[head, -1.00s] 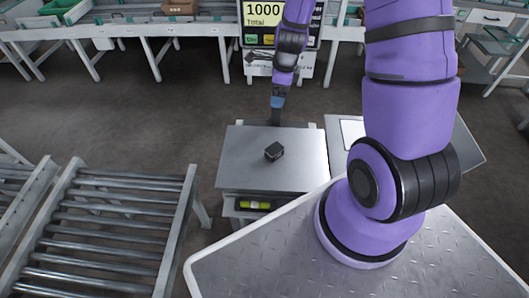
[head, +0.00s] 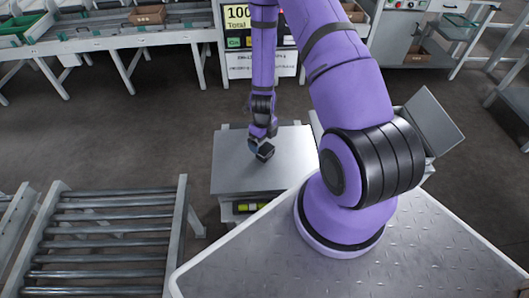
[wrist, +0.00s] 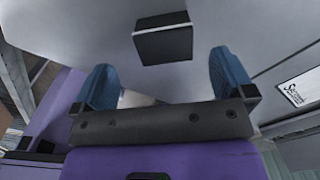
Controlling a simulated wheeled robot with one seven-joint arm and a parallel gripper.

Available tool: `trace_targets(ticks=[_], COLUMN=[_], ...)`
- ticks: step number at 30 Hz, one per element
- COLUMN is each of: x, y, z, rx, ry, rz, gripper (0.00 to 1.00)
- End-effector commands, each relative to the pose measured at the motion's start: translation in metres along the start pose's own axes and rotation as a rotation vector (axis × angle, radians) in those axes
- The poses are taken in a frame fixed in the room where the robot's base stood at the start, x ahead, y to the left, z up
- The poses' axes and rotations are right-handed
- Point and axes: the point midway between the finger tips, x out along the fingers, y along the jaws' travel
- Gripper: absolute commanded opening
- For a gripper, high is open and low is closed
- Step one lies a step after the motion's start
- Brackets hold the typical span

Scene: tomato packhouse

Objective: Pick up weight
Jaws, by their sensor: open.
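The weight is a small dark block (head: 265,152) on the grey metal tabletop (head: 232,172), a little right of its middle in the head view. In the wrist view the dark block (wrist: 163,45) lies ahead of the fingertips, between their lines. My gripper (head: 256,146) is just above and behind the block in the head view, pointing down. In the wrist view my gripper (wrist: 160,75) shows two blue fingers spread wide with nothing between them. The fingers look apart from the block.
A roller conveyor (head: 110,229) stands at the left. A yellow-green item (head: 248,207) lies on the shelf under the tabletop. A tilted grey panel (head: 432,118) is at the right. The tabletop around the block is bare.

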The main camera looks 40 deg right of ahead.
Motion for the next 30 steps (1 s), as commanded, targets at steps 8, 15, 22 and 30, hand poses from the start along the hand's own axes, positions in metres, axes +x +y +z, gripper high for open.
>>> trace_targets(ticks=[8, 15, 22, 30], x=[0.02, 0.043, 0.067, 0.071], y=[0.0, -0.003, -0.004, -0.004], z=[-0.001, -0.005, -0.006, -0.006], rx=[-0.001, 0.0, -0.001, -0.001], ry=[0.0, 0.001, 0.0, -0.001], rz=[0.0, 0.001, 0.0, 0.0], gripper=[1.0, 1.0, 1.0, 1.0])
